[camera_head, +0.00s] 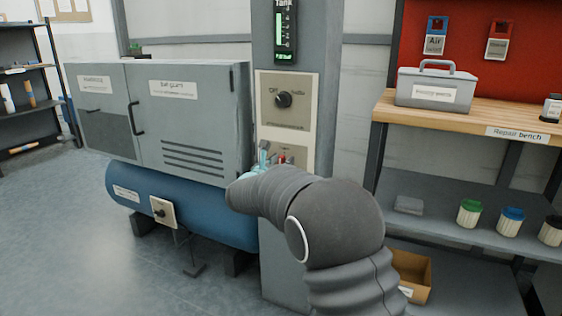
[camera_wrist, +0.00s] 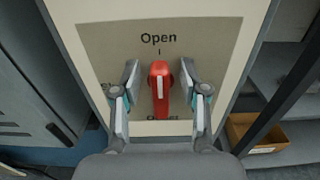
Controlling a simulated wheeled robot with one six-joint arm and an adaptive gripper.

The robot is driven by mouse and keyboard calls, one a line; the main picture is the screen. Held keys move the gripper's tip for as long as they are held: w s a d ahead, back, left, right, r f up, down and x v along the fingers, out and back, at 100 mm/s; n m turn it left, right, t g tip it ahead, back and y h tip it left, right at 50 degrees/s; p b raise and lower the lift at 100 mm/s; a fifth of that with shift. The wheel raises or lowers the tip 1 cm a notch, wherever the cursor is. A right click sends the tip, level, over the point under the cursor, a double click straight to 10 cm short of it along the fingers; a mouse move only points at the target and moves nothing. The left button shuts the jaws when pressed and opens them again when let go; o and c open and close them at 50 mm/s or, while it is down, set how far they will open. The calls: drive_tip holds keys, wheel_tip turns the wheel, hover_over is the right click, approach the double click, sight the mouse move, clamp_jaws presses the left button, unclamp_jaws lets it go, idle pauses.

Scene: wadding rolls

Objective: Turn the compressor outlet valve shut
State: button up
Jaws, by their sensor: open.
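The red valve handle (camera_wrist: 160,100) sits on a beige and tan plate (camera_wrist: 210,45) with "Open" printed above it in the wrist view. Its white stripe stands upright, in line with the small mark under "Open". Lettering at the left and below is partly hidden. My gripper (camera_wrist: 160,72) is open, with one finger on each side of the handle and a narrow gap showing on both sides. In the head view the handle (camera_head: 283,157) shows small and red on the pillar's lower plate, beside my gripper (camera_head: 264,156). My arm hides part of that plate.
Above the lower plate is a panel with a black knob (camera_head: 283,99). A grey cabinet (camera_head: 190,125) and blue tank (camera_head: 200,210) stand left of the pillar (camera_head: 283,270). A repair bench (camera_head: 475,105) with a toolbox (camera_head: 433,88) and lower shelf stands right.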

clamp_jaws()
drive_tip(key=shift+n+b, duration=0.3)
drive_tip(key=shift+n, duration=0.1)
drive_tip(key=n, duration=0.2)
drive_tip(key=n+b, duration=0.1)
drive_tip(key=shift+w+a+f+n, duration=0.15)
drive_tip(key=shift+a+n, duration=0.2)
drive_tip(key=shift+n, duration=0.05)
drive_tip(key=shift+w+a+f+n+p, duration=0.15)
drive_tip(key=shift+n+p, duration=0.3)
drive_tip(key=shift+n, duration=1.8)
drive_tip(key=shift+a+f+n+p, duration=0.25)
drive_tip(key=shift+n+p, duration=0.25)
drive_tip(key=shift+n, duration=1.7)
drive_tip(key=shift+w+a+f+n+p, duration=0.1)
drive_tip(key=shift+f+n+p, duration=0.25)
drive_tip(key=shift+n, duration=1.9)
